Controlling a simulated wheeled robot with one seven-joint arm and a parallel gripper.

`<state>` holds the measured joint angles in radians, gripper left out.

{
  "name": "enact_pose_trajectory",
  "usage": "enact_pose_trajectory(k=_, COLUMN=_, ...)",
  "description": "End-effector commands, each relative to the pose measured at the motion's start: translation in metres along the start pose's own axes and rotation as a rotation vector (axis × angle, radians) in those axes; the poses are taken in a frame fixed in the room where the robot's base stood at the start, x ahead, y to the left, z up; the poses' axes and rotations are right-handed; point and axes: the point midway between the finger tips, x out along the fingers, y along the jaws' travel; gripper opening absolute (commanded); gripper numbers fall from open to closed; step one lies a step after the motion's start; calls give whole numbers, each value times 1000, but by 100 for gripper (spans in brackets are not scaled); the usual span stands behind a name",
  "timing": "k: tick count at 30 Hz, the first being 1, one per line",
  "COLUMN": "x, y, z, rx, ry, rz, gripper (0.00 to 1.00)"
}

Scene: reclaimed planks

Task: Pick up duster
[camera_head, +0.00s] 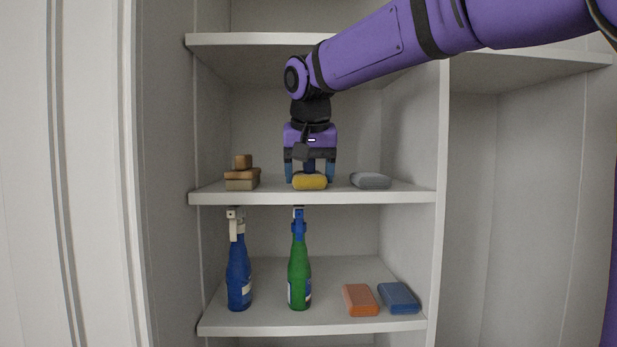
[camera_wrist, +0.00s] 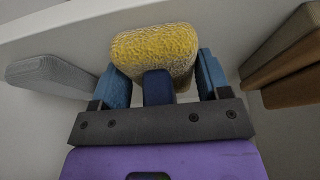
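The duster has a fuzzy yellow head (camera_head: 309,182) at the front of the upper shelf. In the wrist view, the yellow head (camera_wrist: 153,50) lies just beyond my fingertips, with a dark blue handle (camera_wrist: 158,88) running back between the fingers. My gripper (camera_head: 310,172) points down over the duster. In the wrist view my gripper (camera_wrist: 163,75) is open, its blue fingers on either side of the handle with visible gaps. Whether a finger touches the yellow head is unclear.
Stacked brown blocks (camera_head: 241,178) stand left and a grey rounded block (camera_head: 370,180) right on the upper shelf (camera_head: 400,197).

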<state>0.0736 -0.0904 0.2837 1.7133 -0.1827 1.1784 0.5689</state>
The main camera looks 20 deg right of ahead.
Motion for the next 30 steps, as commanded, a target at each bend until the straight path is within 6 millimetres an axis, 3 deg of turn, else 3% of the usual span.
enact_pose_trajectory(k=2, x=0, y=0, z=0, rx=0, ry=1, rz=0, gripper=41)
enact_pose_trajectory(k=10, x=-2, y=0, z=-1, rx=0, ry=1, rz=-1, gripper=41)
enact_pose_trajectory(k=16, x=-16, y=0, z=-7, rx=0, ry=3, rz=-2, gripper=41)
enact_pose_trajectory(k=30, x=-56, y=0, z=93, rx=-2, ry=4, rz=-2, gripper=41)
